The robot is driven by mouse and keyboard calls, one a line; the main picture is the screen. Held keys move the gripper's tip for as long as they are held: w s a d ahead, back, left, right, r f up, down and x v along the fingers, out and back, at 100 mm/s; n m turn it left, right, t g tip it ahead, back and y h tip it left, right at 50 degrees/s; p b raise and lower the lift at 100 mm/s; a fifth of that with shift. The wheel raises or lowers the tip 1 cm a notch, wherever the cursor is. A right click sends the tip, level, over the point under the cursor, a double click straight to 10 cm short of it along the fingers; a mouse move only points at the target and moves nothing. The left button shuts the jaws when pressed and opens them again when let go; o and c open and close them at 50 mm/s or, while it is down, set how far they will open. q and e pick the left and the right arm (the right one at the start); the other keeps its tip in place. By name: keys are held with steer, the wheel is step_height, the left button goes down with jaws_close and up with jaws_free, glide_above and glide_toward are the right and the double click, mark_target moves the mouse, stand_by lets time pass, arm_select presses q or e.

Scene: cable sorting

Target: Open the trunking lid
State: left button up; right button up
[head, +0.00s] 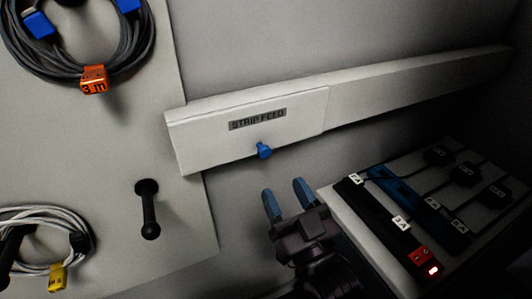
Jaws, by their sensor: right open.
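The white trunking (420,88) runs along the wall from the middle to the upper right. Its lid (220,142) is the front panel at the left end, with a "STRIP FEED" label (258,119) and a blue knob (264,151) near its lower edge. The lid looks closed, lying flat against the trunking. My right gripper (288,199) is below the knob and a little to its right, apart from it. Its two blue-tipped fingers are spread and empty, pointing up toward the lid. My left gripper is not in view.
A power strip (385,215) with several tagged plugs and a lit red switch lies on a white surface at lower right.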

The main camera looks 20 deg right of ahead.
mark_target(266, 155)
steer(key=x, duration=0.8)
steer(key=shift+w+f, duration=0.1)
steer(key=shift+w, duration=0.05)
jaws_close()
